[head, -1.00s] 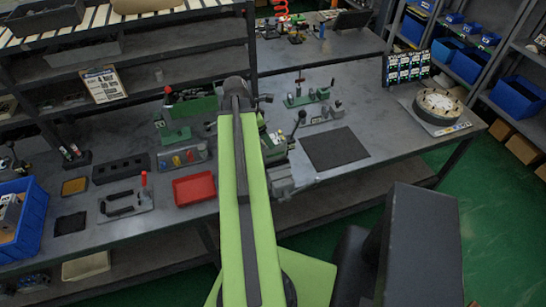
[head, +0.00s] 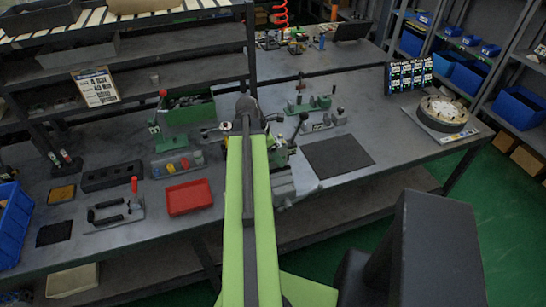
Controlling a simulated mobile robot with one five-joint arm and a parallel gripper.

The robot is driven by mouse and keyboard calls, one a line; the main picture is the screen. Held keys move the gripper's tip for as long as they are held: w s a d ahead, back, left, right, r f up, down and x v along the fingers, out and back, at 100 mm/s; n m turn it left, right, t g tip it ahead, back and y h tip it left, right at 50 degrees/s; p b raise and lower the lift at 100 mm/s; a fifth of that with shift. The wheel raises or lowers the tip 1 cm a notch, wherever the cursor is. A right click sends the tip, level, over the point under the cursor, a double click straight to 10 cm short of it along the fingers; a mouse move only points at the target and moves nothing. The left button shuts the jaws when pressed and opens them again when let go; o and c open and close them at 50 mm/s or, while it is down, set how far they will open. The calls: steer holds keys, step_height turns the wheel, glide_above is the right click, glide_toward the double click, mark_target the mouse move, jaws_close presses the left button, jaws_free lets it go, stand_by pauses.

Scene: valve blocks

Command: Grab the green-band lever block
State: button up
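My green arm reaches forward over the workbench, and its dark far joint (head: 247,106) shows. My gripper is not visible; the arm hides what lies beyond and below it. A green-based block (head: 309,104) with upright levers stands on the bench right of the arm. A grey block (head: 322,121) with black-handled levers is just in front of it. A green block with a red-knobbed lever (head: 163,123) stands left of the arm. I cannot make out a green band clearly on any of them.
A vise-like machine (head: 284,181) sits close to the arm's right side. A black mat (head: 338,157) lies bare to its right. A red tray (head: 188,197) and a red-handled clamp (head: 117,212) are at left. A round fixture (head: 442,109) is at far right.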

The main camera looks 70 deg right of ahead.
jaws_close()
stand_by(0.3)
steer(key=shift+r, duration=0.1)
step_height(320, 180, up, 28)
steer(key=p, duration=2.8)
